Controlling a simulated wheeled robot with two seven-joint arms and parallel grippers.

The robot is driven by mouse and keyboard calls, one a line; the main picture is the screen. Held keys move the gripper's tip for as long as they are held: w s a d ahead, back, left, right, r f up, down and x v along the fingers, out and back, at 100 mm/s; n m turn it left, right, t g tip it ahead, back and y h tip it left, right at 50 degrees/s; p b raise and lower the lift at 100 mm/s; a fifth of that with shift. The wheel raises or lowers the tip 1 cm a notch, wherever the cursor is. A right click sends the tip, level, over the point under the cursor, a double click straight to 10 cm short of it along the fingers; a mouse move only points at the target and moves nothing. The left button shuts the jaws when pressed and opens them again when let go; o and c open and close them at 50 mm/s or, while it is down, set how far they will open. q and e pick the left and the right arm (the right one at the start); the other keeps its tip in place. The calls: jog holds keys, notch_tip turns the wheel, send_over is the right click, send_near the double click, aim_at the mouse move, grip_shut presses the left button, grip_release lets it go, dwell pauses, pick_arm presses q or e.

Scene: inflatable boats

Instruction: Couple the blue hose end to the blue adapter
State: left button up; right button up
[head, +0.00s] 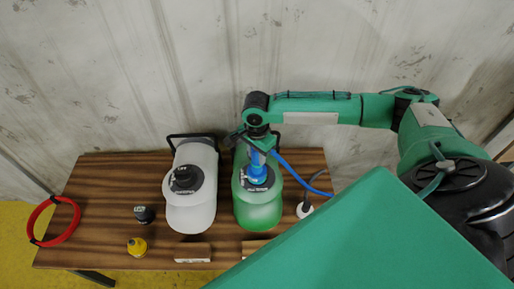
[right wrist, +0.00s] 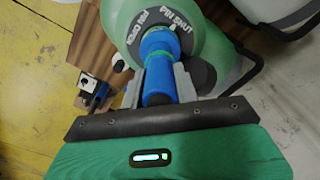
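My right gripper (head: 257,150) is above the green canister (head: 258,212), pointing down. In the right wrist view the right gripper (right wrist: 159,88) has its fingers on both sides of the blue hose end (right wrist: 158,84), apparently touching it. The blue adapter (right wrist: 159,42) stands on the canister's dark cap, which has lettering around it. The hose end is in line with the adapter and seems to meet it at a thin green ring; whether they are locked I cannot tell. The blue hose (head: 297,176) runs right from the gripper. My left gripper is not in view.
A white canister (head: 190,212) stands left of the green one on the wooden table (head: 100,185). A black cap (head: 145,215), a yellow fitting (head: 137,246) and a red ring (head: 55,220) are further left. A white-based piece (head: 305,209) is at the right. A wall stands behind.

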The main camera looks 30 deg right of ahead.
jog(key=o, duration=0.5)
notch_tip(320, 180, up, 14)
jog(key=shift+f+b, duration=0.1)
jog(key=shift+b, duration=1.1)
